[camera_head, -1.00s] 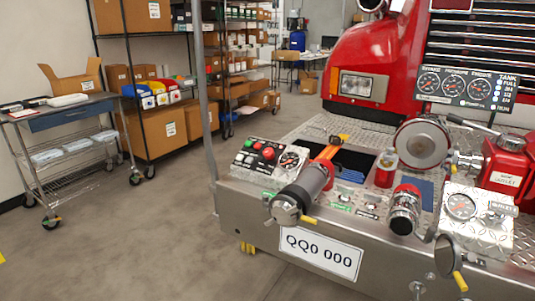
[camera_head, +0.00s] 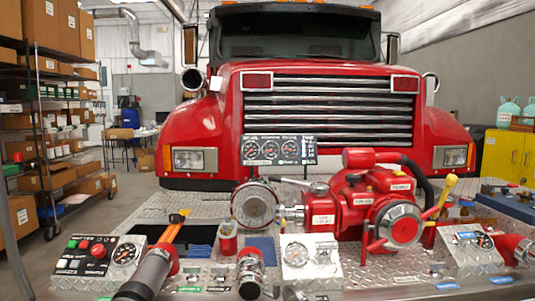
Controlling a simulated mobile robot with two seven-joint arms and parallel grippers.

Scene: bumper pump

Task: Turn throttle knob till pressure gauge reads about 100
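No control reads clearly as the throttle knob, as labels are too small. A control panel (camera_head: 72,262) on the bumper at the left bears a large red knob (camera_head: 98,251), smaller buttons and a round dial gauge (camera_head: 125,254). A metal box in the middle has another dial gauge (camera_head: 295,254) and a small silver knob (camera_head: 323,253). A panel at the right carries a third gauge (camera_head: 484,241). A dark board (camera_head: 279,150) near the grille holds three dials. The gauge readings are too small to read. Neither of my grippers is in view.
The red fire truck (camera_head: 318,110) fills the middle. A red pump (camera_head: 375,208) with a yellow-handled lever stands on the tread-plate bumper. A hose fitting (camera_head: 143,277) sticks out in front of the left panel. Shelves with boxes (camera_head: 55,170) stand left, a yellow cabinet (camera_head: 510,155) right.

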